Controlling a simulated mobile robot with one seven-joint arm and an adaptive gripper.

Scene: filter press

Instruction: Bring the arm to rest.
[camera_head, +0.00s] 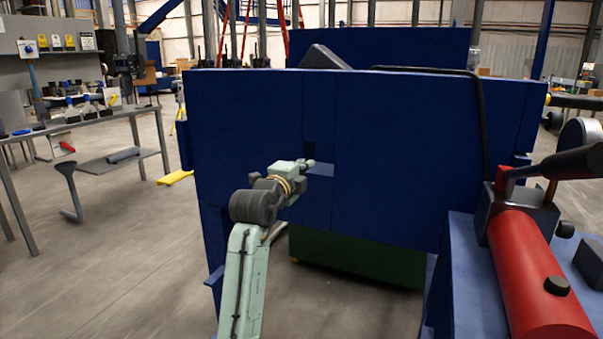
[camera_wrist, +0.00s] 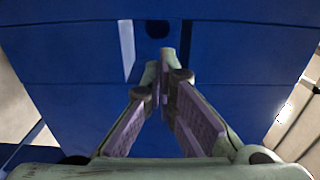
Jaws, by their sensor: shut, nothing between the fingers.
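My gripper (camera_head: 309,164) is at the end of my pale green arm, in front of the blue panel of the press (camera_head: 400,130) in the head view. In the wrist view my gripper (camera_wrist: 161,68) has its two fingers together at the tips, with nothing seen between them. The blue panel (camera_wrist: 230,60) fills most of the wrist view behind the fingers. The gripper is close to a slot-like opening in the panel; I cannot tell whether it touches the panel.
A dark green bin (camera_head: 360,258) sits under the panel. A grey workbench (camera_head: 90,118) with several items is at the left. Open concrete floor lies between bench and press.

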